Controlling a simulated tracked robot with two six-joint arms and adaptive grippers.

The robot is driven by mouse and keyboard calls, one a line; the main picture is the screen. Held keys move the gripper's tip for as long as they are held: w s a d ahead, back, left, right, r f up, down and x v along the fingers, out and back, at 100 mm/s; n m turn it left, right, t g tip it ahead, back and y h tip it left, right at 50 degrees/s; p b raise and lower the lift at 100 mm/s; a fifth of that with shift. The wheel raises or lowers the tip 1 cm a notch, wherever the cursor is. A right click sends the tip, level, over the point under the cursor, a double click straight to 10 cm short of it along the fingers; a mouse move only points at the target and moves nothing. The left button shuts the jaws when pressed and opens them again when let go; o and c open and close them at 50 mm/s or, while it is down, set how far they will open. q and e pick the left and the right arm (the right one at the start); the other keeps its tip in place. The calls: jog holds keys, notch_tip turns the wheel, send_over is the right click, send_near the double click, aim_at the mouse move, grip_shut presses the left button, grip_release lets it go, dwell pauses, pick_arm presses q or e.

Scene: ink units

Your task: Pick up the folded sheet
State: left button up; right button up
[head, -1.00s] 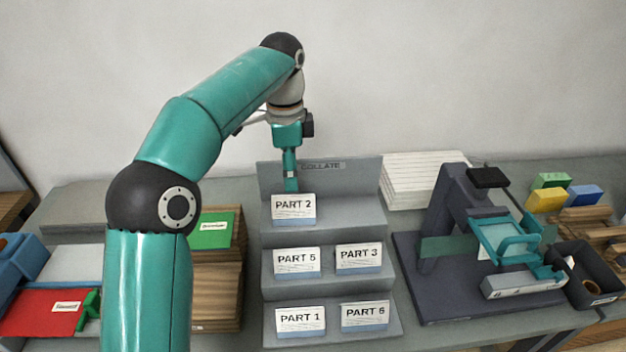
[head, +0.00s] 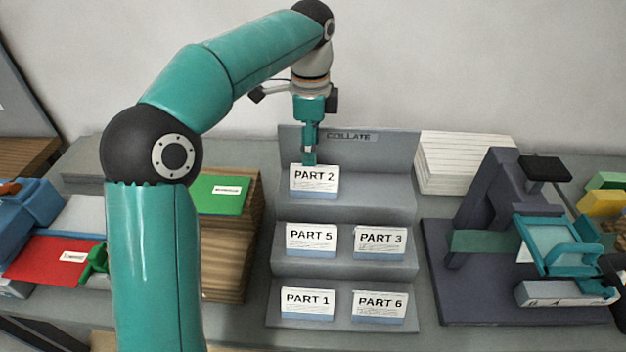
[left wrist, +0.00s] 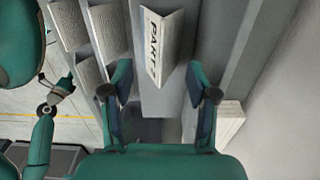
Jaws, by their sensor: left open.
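Folded white sheets stand like tents on a grey stepped stand (head: 345,210). The PART 2 sheet (head: 314,181) is alone on the top step. PART 5 (head: 311,240) and PART 3 (head: 380,242) are on the middle step, PART 1 (head: 307,304) and PART 6 (head: 379,306) on the lowest. My left gripper (head: 309,160) points down at the top edge of PART 2. In the left wrist view its open fingers (left wrist: 158,80) lie either side of the PART 2 sheet (left wrist: 158,48); I see no grip. What seems my right gripper (left wrist: 60,90) shows small there; its fingers are unclear.
A COLLATE panel (head: 400,150) rises behind the top step. A white stack (head: 465,160) stands behind right, a dark stapler-like machine (head: 480,240) at right. A green folder (head: 222,193) on brown stacks and a red folder (head: 50,260) lie left.

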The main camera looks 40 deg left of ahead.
aim_at(315, 177)
pick_arm(q)
jog(key=shift+w+d+f, duration=0.1)
jog(key=shift+d+f, duration=0.05)
jog(key=shift+f, duration=1.3)
jog(key=shift+w+d+f, duration=0.1)
jog(key=shift+f, duration=1.3)
jog(key=shift+c, duration=0.2)
grip_shut()
jog(key=shift+r, duration=0.15)
